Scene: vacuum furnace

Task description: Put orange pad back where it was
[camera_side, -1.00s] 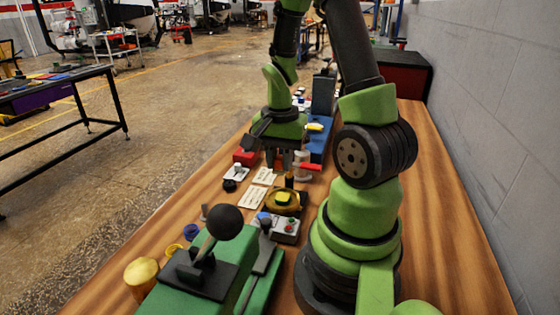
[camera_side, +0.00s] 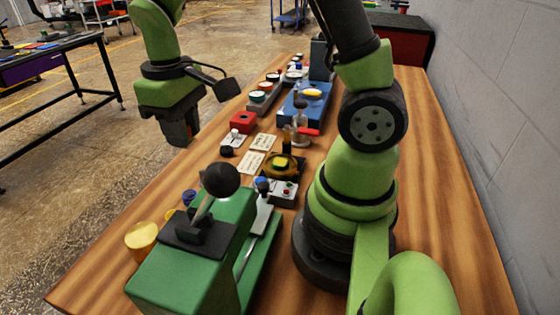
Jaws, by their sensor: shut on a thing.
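My gripper (camera_side: 182,138) hangs in the air at the upper left, beyond the table's left edge in the picture. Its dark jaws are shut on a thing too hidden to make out. I cannot pick out an orange pad for certain. A grey block (camera_side: 249,107) with several round pads on top stands farther back on the table, right of my gripper. Its nearest pad (camera_side: 257,97) looks teal and white; those behind it look reddish and are too small to tell apart.
A green lever machine (camera_side: 190,275) with a black ball knob stands in front. The wooden table (camera_side: 440,200) is clear at right.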

